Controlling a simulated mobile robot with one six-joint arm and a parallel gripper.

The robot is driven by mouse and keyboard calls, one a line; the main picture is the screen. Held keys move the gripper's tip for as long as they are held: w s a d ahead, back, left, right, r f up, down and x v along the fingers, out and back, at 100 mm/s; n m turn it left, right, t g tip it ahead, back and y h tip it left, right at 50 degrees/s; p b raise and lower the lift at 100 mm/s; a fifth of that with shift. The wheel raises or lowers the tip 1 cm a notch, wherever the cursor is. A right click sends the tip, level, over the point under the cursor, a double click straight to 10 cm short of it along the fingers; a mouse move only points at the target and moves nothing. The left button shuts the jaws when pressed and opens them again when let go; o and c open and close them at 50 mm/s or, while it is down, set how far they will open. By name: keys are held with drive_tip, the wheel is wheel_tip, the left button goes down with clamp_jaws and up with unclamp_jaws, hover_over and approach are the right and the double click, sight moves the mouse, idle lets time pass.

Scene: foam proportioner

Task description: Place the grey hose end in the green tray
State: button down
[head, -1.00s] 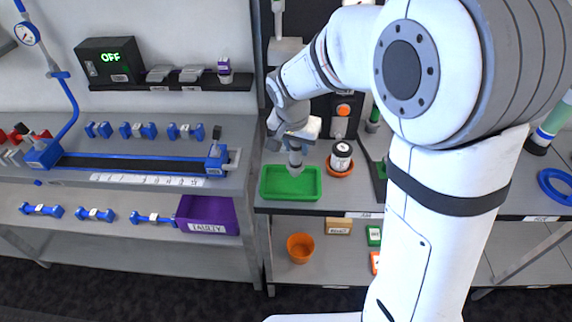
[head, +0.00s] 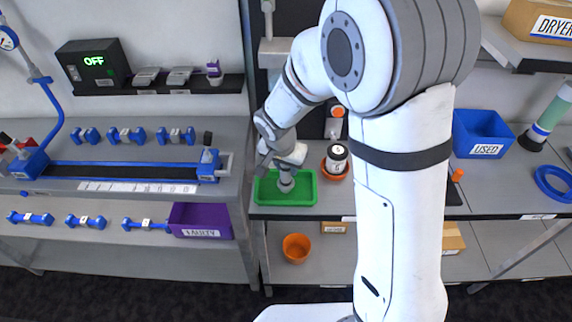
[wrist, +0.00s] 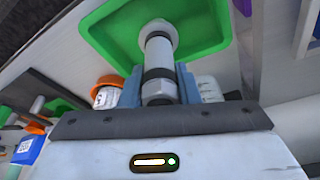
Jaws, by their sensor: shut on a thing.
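The green tray (head: 306,190) lies on the bench, left of my arm. The grey hose end (head: 286,185) is upright over the tray's floor, inside its outline. My gripper (head: 284,170) is shut on it from above. In the wrist view the hose end (wrist: 159,56) stands between the two blue-grey fingers, its wide pale end toward the floor of the tray (wrist: 105,40). I cannot tell whether that end touches the floor. My wrist and gripper hide part of the tray's back side in the head view.
The purple bin (head: 192,219) is lower left, and an orange pot (head: 297,246) is on the shelf below. A blue bin (head: 482,130) stands far right.

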drive_tip(key=shift+s, duration=0.1)
drive_tip(key=shift+f, duration=0.15)
drive_tip(key=c, duration=1.1)
unclamp_jaws()
drive_tip(key=shift+r, duration=0.2)
drive_tip(key=v, duration=1.2)
drive_tip(key=s+d+r+n, duration=0.1)
drive_tip(key=s+d, duration=0.4)
drive_tip(key=s+d+r+n, duration=0.1)
drive_tip(key=s+d+n, duration=0.1)
drive_tip(key=s+d, duration=0.3)
drive_tip(key=s+d+r+n+y, duration=0.1)
drive_tip(key=s+d+n, duration=0.1)
drive_tip(key=s+d, duration=0.3)
drive_tip(key=shift+s+d+b, duration=0.15)
drive_tip(key=shift+s+b, duration=0.2)
drive_tip(key=shift+s, duration=0.55)
